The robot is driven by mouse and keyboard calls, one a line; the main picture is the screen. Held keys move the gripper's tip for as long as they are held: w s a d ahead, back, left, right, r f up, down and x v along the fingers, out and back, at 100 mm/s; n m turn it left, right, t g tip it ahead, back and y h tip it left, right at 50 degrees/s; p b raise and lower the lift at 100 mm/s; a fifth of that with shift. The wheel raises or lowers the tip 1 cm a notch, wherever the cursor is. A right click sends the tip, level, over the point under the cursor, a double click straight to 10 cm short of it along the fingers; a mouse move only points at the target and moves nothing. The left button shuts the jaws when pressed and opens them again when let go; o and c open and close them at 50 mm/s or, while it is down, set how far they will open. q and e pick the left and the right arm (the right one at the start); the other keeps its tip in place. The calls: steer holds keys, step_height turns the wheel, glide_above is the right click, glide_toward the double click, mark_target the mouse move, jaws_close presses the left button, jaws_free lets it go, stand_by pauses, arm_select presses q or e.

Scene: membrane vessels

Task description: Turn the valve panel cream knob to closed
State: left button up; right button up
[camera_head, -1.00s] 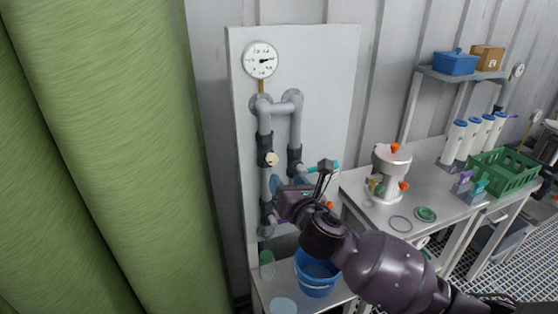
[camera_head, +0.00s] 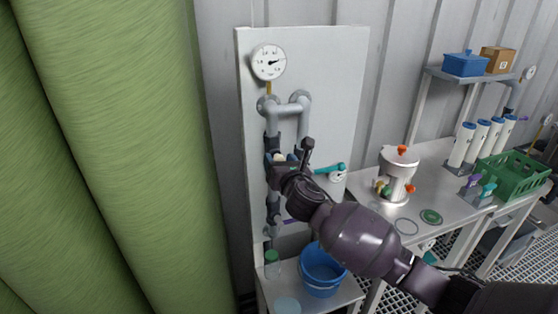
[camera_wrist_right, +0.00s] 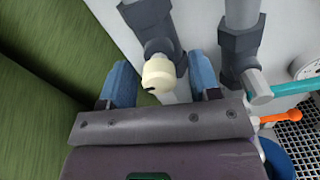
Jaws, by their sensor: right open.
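The cream knob (camera_wrist_right: 159,74) sits on a dark valve body (camera_wrist_right: 150,20) on the grey pipe of the white valve panel (camera_head: 336,75). In the right wrist view it lies between the two blue fingers of my right gripper (camera_wrist_right: 160,82), with a gap on each side. The right gripper is open. In the head view, my right gripper (camera_head: 284,160) covers most of the knob (camera_head: 279,157). The knob's open or closed position cannot be told. My left gripper is not in view.
A teal handle (camera_head: 330,168) sticks out to the right of the gripper. A round gauge (camera_head: 268,62) is above. A blue bucket (camera_head: 320,270) stands below the panel. A green curtain (camera_head: 120,150) hangs at left. A steel table (camera_head: 375,207) is at right.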

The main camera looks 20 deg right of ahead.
steer(key=shift+w, duration=0.2)
steer(key=c, duration=0.9)
